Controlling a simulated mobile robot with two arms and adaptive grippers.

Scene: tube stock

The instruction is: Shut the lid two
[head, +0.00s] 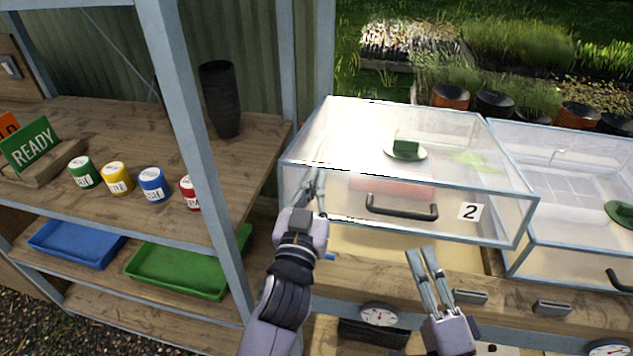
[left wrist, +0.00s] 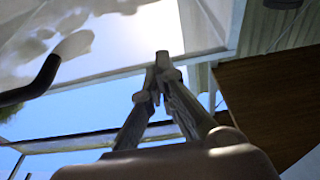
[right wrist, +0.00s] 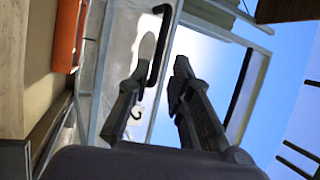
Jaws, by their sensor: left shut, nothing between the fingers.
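Lid two (head: 340,140) is a clear lid with a grey-blue frame, a black front handle (head: 402,208) and a white "2" label (head: 470,211). It stands raised at the front, with a gap over the tan box interior (head: 400,245). My left gripper (head: 318,178) is shut and empty at the lid's front left; whether it touches the lid, I cannot tell. The handle also shows in the left wrist view (left wrist: 30,88). My right gripper (head: 421,252) is open and empty, below the lid's front edge. The handle shows beyond its fingers in the right wrist view (right wrist: 160,45).
A second clear lid (head: 565,215) sits lower to the right. Weighing dials (head: 379,314) are below the front ledge. At left, a shelf post (head: 185,120) stands before paint-like tins (head: 151,184), a READY sign (head: 32,146), black pots (head: 220,98) and trays (head: 178,270).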

